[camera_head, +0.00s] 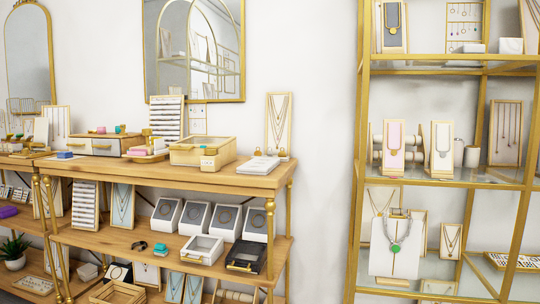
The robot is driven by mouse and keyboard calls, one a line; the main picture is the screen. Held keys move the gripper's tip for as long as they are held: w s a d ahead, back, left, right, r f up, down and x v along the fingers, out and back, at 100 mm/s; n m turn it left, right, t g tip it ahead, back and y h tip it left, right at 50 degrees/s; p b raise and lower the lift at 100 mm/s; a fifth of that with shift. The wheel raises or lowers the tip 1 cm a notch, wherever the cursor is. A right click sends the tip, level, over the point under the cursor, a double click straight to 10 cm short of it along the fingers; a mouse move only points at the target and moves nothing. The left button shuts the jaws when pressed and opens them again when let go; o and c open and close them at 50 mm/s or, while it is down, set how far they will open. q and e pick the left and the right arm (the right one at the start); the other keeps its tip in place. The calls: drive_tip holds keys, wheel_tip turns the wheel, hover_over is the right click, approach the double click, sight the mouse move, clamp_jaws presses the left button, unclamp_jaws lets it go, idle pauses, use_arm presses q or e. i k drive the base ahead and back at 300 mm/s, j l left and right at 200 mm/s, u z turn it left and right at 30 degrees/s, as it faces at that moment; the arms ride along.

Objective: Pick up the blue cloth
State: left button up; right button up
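A small dark blue item (65,155), which looks like folded cloth but is too small to be sure, lies on the wooden tabletop at the far left. A teal item (160,249) lies on the shelf below the top, beside a black ring-shaped thing. Another small teal item (119,129) shows on top of the wooden box at the left. I cannot tell for certain which of these is the blue cloth. Neither of my grippers is in view.
The wooden display table (240,180) holds a glass-lidded box (203,150), white papers (258,165) and several necklace stands. A gold-framed shelf unit (362,150) stands at the right. Mirrors hang on the wall. The tabletop is crowded, with a little free room near its front edge.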

sight(64, 154)
drive_tip(key=u, duration=1.2)
